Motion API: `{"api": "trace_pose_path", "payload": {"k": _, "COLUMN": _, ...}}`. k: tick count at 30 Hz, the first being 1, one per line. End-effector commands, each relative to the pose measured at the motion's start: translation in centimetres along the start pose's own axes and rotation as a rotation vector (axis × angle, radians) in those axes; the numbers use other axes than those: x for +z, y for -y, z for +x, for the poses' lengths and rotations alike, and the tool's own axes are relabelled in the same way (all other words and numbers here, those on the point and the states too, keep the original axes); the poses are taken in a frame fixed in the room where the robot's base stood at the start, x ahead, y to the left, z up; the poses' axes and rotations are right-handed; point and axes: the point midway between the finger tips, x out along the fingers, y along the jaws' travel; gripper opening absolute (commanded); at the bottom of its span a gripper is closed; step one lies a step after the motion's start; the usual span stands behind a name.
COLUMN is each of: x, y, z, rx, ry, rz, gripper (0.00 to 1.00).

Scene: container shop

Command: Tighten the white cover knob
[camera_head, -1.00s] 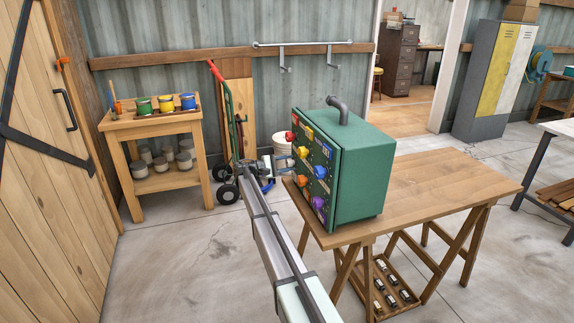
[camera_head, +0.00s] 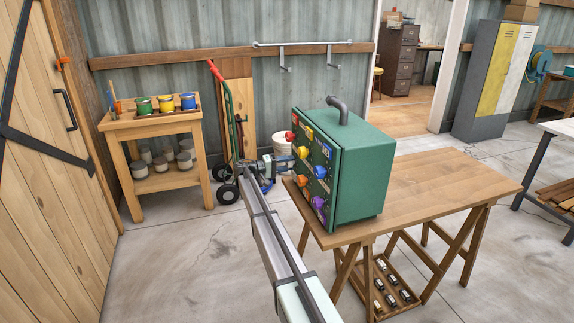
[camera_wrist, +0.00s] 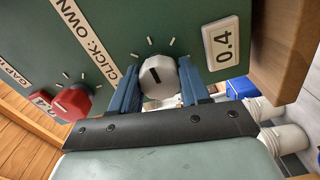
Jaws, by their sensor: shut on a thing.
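In the wrist view, the white cover knob (camera_wrist: 158,77) is a faceted knob with a dark pointer line, on a green panel (camera_wrist: 150,20). Short white tick marks stand around it. My gripper (camera_wrist: 159,84) has its two blue fingers on either side of the knob and is shut on it. In the head view, my gripper (camera_head: 284,163) reaches the left face of the green box (camera_head: 362,175). The white knob cannot be made out there.
A red knob (camera_wrist: 72,103) sits left of the white one, and a 0.4 plate (camera_wrist: 225,43) is on its right. The box stands on a wooden table (camera_head: 440,185) with several coloured knobs on its face. A hand truck (camera_head: 226,110) stands behind my arm.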

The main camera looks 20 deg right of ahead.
Motion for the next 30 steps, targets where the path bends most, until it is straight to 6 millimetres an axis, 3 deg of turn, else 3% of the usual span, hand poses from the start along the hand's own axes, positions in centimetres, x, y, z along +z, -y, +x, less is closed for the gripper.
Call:
{"api": "trace_pose_path", "payload": {"k": 15, "x": 0.02, "y": 0.01, "z": -0.06, "rx": 0.000, "ry": 0.000, "rz": 0.019, "gripper": 0.16}}
{"api": "trace_pose_path", "payload": {"k": 16, "x": 0.02, "y": 0.01, "z": -0.06, "rx": 0.000, "ry": 0.000, "rz": 0.019, "gripper": 0.48}}
{"api": "trace_pose_path", "payload": {"k": 23, "x": 0.02, "y": 0.01, "z": -0.03, "rx": 0.000, "ry": 0.000, "rz": 0.018, "gripper": 0.70}}
{"api": "trace_pose_path", "payload": {"k": 30, "x": 0.01, "y": 0.01, "z": -0.04, "rx": 0.000, "ry": 0.000, "rz": 0.018, "gripper": 0.71}}
